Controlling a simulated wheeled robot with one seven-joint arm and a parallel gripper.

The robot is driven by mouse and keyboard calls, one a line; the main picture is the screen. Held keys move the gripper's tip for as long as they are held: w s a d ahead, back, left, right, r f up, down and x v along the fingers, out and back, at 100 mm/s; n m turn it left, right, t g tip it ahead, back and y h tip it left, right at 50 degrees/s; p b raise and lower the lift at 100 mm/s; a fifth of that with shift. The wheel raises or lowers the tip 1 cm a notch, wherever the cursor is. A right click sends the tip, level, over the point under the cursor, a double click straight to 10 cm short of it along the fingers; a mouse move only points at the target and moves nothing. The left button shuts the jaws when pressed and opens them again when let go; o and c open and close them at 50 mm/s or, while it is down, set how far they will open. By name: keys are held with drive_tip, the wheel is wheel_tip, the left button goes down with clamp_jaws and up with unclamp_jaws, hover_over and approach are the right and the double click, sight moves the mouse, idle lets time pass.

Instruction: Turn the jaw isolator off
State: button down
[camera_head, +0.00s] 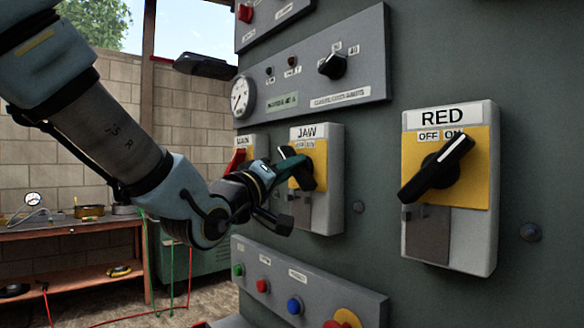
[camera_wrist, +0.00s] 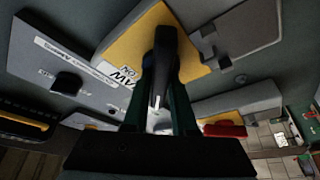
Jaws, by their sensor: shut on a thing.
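The jaw isolator (camera_head: 318,150) is a grey box with a yellow plate, a "JAW" label and OFF and ON marks, in the middle of the head view. Its black rotary handle (camera_head: 303,172) is partly hidden by my gripper (camera_head: 287,172). In the wrist view the handle (camera_wrist: 163,62) stands between the two dark fingers of my gripper (camera_wrist: 165,95). The fingers are shut on the handle. In the head view the handle looks tilted, its upper end to the left. My gripper hides part of the OFF and ON labels.
The RED isolator (camera_head: 450,185) is to the right, its handle slanting toward ON. The MAIN isolator (camera_head: 243,150) is close on the left. A button panel (camera_head: 300,285) lies below, and a gauge panel (camera_head: 310,75) above. A workbench (camera_head: 70,230) stands at far left.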

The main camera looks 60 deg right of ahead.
drive_tip(key=shift+f, duration=0.1)
drive_tip(key=c, duration=0.7)
unclamp_jaws()
drive_tip(key=b+v, duration=0.2)
drive_tip(key=v, duration=0.8)
drive_tip(key=shift+a+f, duration=0.1)
drive_tip(key=shift+a, duration=0.25)
